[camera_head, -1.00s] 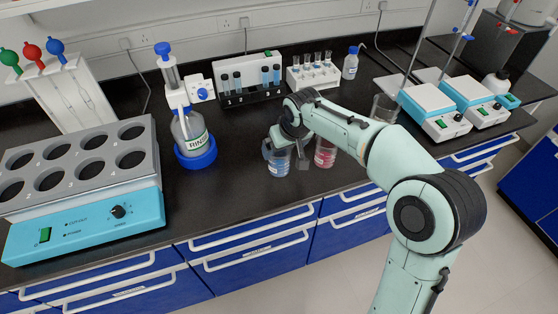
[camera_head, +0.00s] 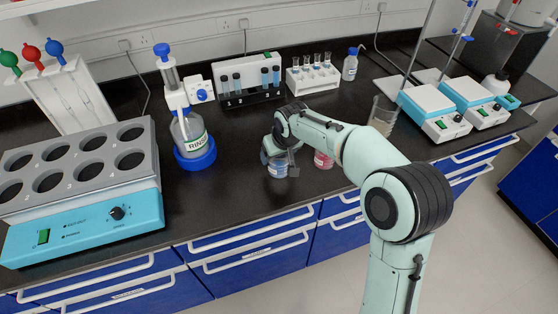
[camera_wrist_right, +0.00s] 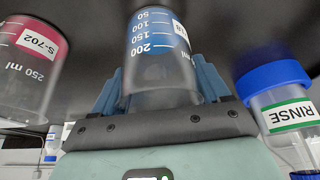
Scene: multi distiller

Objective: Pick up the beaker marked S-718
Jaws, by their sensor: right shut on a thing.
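A glass beaker with blue liquid (camera_head: 277,170) is near the bench's front edge. In the right wrist view, the held beaker (camera_wrist_right: 160,75) has volume marks and a partly hidden label whose visible end reads "18". My right gripper (camera_head: 280,159) is shut on this beaker, with a finger on each side of it in the wrist view (camera_wrist_right: 160,90). The beaker looks upright, at or very near the bench top. A beaker with red liquid (camera_head: 323,160) stands just right of it, and its label reads S-702 in the wrist view (camera_wrist_right: 30,65). My left gripper is not in view.
A RINSE bottle (camera_head: 188,135) in a blue holder stands left of the gripper. A tube rack (camera_head: 313,78) and a tube block (camera_head: 250,95) are behind. An empty-looking beaker (camera_head: 383,115) stands right, near hotplates (camera_head: 433,108). A blue heating block (camera_head: 85,225) fills the left.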

